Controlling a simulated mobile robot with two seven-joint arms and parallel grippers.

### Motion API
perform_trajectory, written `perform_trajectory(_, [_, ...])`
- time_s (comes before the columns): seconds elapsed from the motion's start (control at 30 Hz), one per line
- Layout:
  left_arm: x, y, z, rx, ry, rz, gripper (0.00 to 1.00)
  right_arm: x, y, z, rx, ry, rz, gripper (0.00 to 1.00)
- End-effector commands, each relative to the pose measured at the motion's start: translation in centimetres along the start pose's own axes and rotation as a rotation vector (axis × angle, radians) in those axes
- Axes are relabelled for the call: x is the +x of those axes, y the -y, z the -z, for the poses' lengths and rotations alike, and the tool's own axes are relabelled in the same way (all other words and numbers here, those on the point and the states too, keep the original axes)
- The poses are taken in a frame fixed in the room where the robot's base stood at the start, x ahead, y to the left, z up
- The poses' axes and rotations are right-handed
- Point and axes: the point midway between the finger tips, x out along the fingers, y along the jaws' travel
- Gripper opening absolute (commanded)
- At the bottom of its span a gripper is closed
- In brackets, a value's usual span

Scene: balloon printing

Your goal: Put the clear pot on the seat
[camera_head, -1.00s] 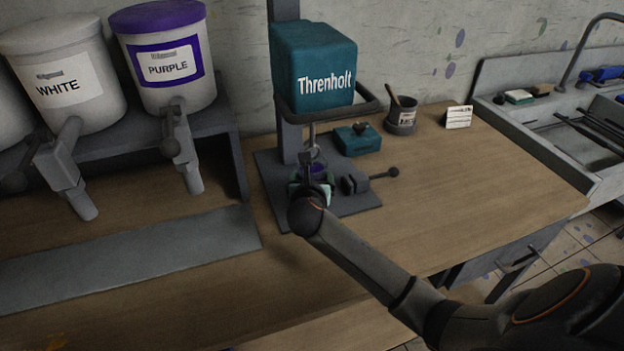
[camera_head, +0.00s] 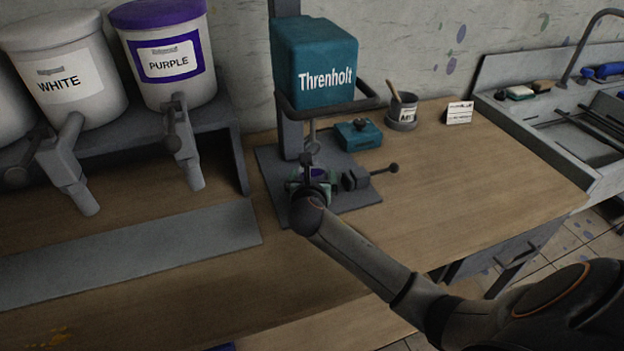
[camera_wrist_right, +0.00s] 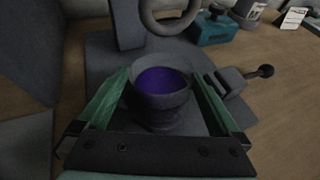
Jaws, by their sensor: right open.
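The pot (camera_wrist_right: 160,98), with purple paint inside, stands upright between the fingers of my right gripper (camera_wrist_right: 160,78) in the right wrist view. The gripper is open, with green finger pads on both sides of the pot and a gap visible at least on the right. The pot (camera_head: 318,173) also shows in the head view, low on the grey base (camera_head: 354,200) of the Threnholt machine (camera_head: 318,72). The seat under the pot is mostly hidden, so I cannot tell exactly how the pot sits in it. My left gripper is not in view.
A clamp with a knob lever (camera_head: 358,179) is close on the right. A teal box (camera_head: 358,134) and a brush cup (camera_head: 402,112) stand behind.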

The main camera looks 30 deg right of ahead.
Motion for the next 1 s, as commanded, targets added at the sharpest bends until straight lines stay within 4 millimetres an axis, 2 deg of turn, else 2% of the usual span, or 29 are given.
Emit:
perform_trajectory(0.1, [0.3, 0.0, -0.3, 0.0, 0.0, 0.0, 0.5, -0.6, -0.1, -1.0, 0.005, 0.003, -0.004, 1.0])
perform_trajectory(0.17, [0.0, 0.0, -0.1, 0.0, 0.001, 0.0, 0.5, -1.7, -0.1, -1.0, 0.001, 0.001, -0.004, 1.0])
perform_trajectory(0.4, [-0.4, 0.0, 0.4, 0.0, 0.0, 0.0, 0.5, -7.0, -0.1, -1.0, 0.002, 0.0, -0.004, 1.0])
perform_trajectory(0.6, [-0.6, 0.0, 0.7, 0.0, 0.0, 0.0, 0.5, -10.6, -0.1, -1.0, 0.001, 0.001, -0.004, 1.0])
perform_trajectory(0.8, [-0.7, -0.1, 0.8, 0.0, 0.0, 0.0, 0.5, -12.3, -0.1, -0.9, 0.002, 0.0, -0.002, 1.0])
perform_trajectory(1.0, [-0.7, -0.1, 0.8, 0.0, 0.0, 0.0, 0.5, -12.4, 0.0, -0.9, 0.002, 0.001, 0.0, 1.0])
